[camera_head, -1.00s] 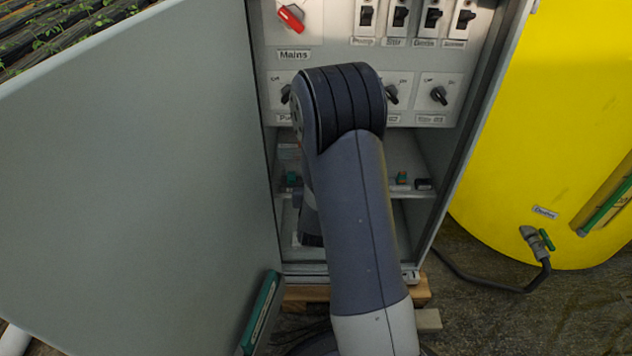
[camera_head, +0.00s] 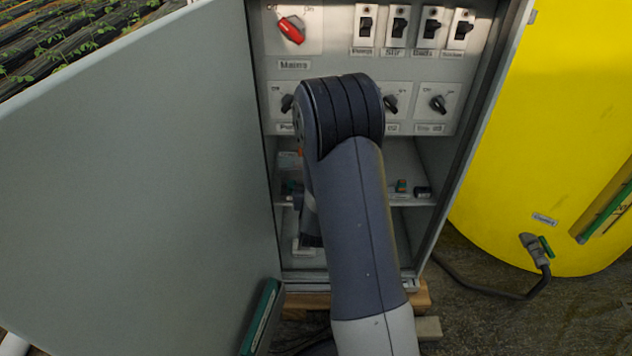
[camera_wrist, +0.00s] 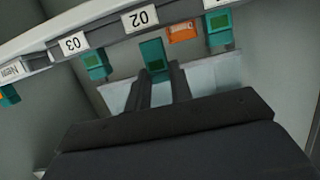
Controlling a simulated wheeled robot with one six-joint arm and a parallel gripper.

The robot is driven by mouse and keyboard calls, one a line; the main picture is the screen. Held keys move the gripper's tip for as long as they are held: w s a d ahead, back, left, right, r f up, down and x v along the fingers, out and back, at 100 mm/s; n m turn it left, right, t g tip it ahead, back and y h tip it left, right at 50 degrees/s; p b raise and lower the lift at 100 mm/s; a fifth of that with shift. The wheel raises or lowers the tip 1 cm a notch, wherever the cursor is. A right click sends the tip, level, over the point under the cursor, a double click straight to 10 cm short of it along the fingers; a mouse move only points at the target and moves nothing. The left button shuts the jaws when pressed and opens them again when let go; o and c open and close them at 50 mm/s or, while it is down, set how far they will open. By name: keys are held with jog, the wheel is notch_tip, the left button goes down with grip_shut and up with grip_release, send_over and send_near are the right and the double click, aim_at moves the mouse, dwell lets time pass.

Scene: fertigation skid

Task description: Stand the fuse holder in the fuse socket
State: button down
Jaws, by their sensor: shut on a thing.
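A teal block, seemingly the fuse holder (camera_wrist: 152,52), shows between the fingertips of my gripper (camera_wrist: 160,74) in the wrist view. The fingers are shut on it. I cannot pick out the fuse socket with certainty. In the head view my arm covers the gripper and the holder.
The grey cabinet stands open, its door (camera_head: 130,180) on the left. Switches and the red Mains knob (camera_head: 291,30) fill its upper panel (camera_head: 335,66). Small parts (camera_head: 402,187) sit on the shelf to the right of my arm. A yellow tank (camera_head: 545,120) stands at right.

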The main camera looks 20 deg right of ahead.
jog(key=shift+f+b, duration=1.05)
jog(key=shift+b, duration=0.15)
dwell(0.4)
jog(key=c, duration=1.2)
grip_release()
jog(key=p+v, duration=0.1)
jog(key=v, duration=1)
jog(key=shift+p, duration=0.4)
jog(key=shift+w+d, duration=0.1)
jog(key=shift+w, duration=0.05)
